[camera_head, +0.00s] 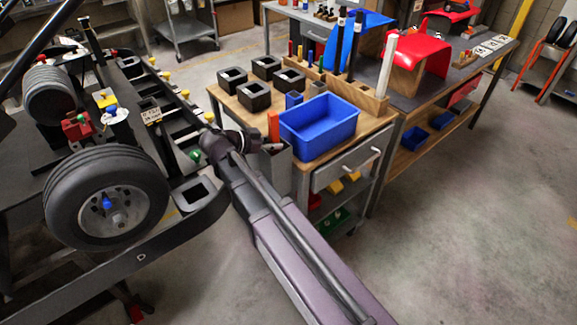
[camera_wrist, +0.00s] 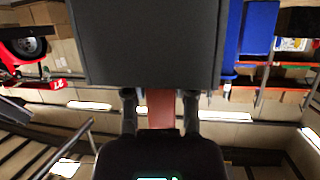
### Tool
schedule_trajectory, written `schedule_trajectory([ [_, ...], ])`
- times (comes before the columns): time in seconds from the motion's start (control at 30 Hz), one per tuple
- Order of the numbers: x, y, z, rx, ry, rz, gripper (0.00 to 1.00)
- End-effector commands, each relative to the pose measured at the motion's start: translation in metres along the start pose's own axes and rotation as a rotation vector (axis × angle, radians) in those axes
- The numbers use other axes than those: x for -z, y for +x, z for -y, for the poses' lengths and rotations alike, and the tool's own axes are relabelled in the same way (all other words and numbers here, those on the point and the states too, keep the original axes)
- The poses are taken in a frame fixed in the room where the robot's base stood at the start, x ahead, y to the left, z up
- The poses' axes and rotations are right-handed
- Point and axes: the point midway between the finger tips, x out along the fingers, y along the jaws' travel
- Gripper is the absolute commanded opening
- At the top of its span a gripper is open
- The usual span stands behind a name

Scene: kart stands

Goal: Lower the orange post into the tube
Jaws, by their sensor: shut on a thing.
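My gripper (camera_wrist: 160,98) is shut on a reddish-orange post (camera_wrist: 160,110), which shows between its two fingers in the wrist view. In the head view an orange upright piece (camera_head: 274,126) shows just above the end of my arm, left of the blue bin; it looks like the same post. My gripper there is small and partly hidden by my arm. A black tube with a square opening (camera_head: 194,192) sits at the near corner of the kart frame, left of my arm. A large dark grey block (camera_wrist: 150,45) fills the upper middle of the wrist view. The post's lower end is hidden.
A blue bin (camera_head: 322,124) stands on the wooden cart (camera_head: 222,98), close to my wrist. Several black square blocks (camera_head: 254,95) stand behind it. The kart's wheel (camera_head: 106,198) and frame lie to the left.

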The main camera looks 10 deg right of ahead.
Motion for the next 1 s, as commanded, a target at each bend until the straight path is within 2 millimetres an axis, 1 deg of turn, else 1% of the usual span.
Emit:
schedule_trajectory([
  [1.0, -0.0102, 0.0043, 0.0000, 0.000, 0.000, -0.001, 0.00],
])
